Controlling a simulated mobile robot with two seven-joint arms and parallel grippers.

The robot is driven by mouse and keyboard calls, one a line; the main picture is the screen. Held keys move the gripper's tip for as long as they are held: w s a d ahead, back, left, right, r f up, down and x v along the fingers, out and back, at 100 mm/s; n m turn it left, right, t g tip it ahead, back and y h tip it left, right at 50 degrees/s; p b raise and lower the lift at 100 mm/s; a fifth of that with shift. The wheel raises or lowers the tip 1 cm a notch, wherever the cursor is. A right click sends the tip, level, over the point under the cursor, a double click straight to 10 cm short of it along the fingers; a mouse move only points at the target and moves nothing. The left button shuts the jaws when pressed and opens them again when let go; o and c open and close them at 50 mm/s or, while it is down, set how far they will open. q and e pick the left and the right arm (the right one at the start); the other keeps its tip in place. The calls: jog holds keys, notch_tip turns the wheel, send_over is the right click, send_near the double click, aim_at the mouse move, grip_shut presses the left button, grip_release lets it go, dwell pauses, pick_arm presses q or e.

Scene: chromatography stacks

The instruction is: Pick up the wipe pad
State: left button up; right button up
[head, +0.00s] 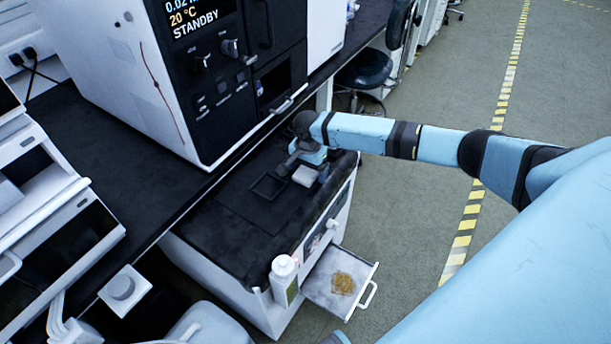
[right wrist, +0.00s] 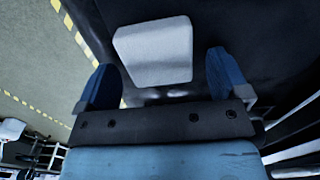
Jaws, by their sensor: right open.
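The wipe pad (head: 305,175) is a small white block on the black top of the low cabinet, close to its right edge in the head view. My right gripper (head: 306,167) is just above or at the pad, with its arm coming in from the right. In the right wrist view the pad (right wrist: 154,52) lies ahead of and between the two blue fingers of the open right gripper (right wrist: 163,75), with a gap at each side. I cannot tell how high the fingertips are above the top. My left gripper is not in view.
A shallow black tray (head: 268,187) lies left of the pad. A white bottle (head: 284,278) stands near the cabinet's front corner, beside an open drawer (head: 325,297) holding brown granules. A large instrument (head: 160,75) stands on the bench behind.

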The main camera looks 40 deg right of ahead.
aim_at(308, 170)
jog(key=c, duration=0.9)
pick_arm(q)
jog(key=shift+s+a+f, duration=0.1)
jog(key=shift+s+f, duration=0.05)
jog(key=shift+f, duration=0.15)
pick_arm(e)
jog(key=shift+c, duration=0.5)
jog(key=shift+r, duration=0.6)
pick_arm(q)
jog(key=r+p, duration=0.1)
jog(key=p, duration=0.2)
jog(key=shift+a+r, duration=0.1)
pick_arm(e)
notch_tip(308, 170, up, 19)
